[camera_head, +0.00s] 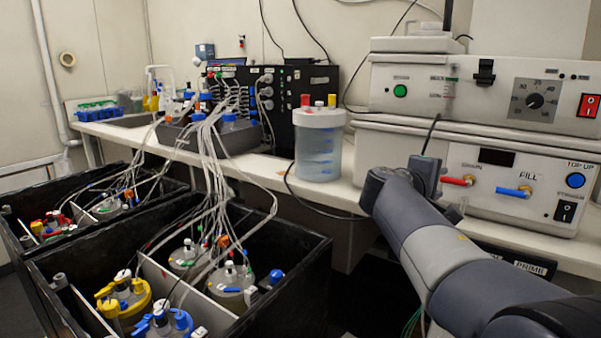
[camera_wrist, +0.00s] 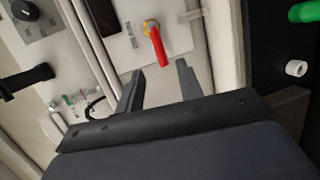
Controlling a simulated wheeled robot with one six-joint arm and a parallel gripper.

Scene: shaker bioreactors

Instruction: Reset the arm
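My gripper (camera_wrist: 159,68) shows in the wrist view with its two dark fingers apart and nothing between them. A red valve handle (camera_wrist: 157,45) on a white panel lies just beyond the fingertips; I cannot tell the exact distance. In the head view my arm (camera_head: 440,255) reaches from the lower right up to the front of the bench units. Its wrist is left of the red handle (camera_head: 457,181); the fingers are not clear there.
White control units (camera_head: 485,95) stand on the bench at right, with a blue handle (camera_head: 513,191). A capped clear container (camera_head: 319,145) stands left of my wrist. Black shaker boxes (camera_head: 300,262) with tubed vessels fill the lower left. Loose tubes and a black cable hang nearby.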

